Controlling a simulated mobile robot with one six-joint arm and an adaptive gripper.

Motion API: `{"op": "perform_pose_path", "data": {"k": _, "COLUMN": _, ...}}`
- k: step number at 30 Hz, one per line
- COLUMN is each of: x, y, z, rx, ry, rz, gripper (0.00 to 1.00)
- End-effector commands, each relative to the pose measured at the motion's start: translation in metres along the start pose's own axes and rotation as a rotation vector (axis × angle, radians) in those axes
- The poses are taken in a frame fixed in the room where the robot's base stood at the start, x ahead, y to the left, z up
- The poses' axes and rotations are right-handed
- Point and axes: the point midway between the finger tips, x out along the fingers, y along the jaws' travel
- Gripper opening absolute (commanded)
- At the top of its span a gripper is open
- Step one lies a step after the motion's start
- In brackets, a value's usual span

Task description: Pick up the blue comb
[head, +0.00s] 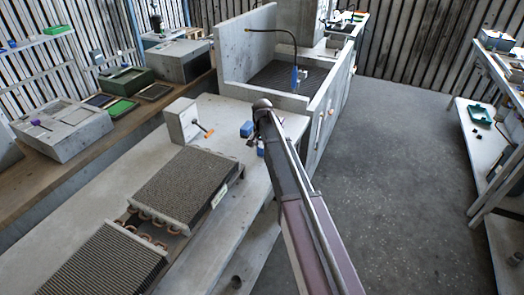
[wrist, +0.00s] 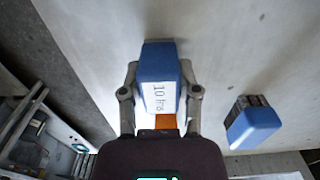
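In the wrist view, a blue comb (wrist: 160,62) with a white label reading roughly "10 fns" and a dark far end is between the two fingers of my gripper (wrist: 160,72). The fingertips appear to touch its sides, so the gripper looks shut on it. An orange patch shows at the near end of the comb. I cannot tell whether the comb is clear of the bench. In the head view, my gripper (head: 255,142) is over the bench, mostly hidden by the arm, with a blue piece (head: 261,150) at it.
A second blue block with a dark toothed end (wrist: 252,122) lies on the bench to the right; the head view shows it too (head: 246,129). A grey block with an orange-handled tool (head: 183,121) and finned coils (head: 187,185) stand left of my gripper. A low-walled concrete housing (head: 245,60) stands behind.

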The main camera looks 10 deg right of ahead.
Motion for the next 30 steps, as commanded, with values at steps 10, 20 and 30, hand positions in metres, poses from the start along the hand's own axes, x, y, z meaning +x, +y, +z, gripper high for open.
{"op": "perform_pose_path", "data": {"k": 10, "x": 0.000, "y": 0.000, "z": 0.000, "rx": 0.000, "ry": 0.000, "rz": 0.000, "gripper": 0.00}}
{"op": "perform_pose_path", "data": {"k": 20, "x": -0.011, "y": 0.000, "z": 0.000, "rx": 0.000, "ry": 0.000, "rz": 0.000, "gripper": 0.00}}
{"op": "perform_pose_path", "data": {"k": 30, "x": -0.039, "y": 0.000, "z": 0.000, "rx": 0.000, "ry": 0.000, "rz": 0.000, "gripper": 0.00}}
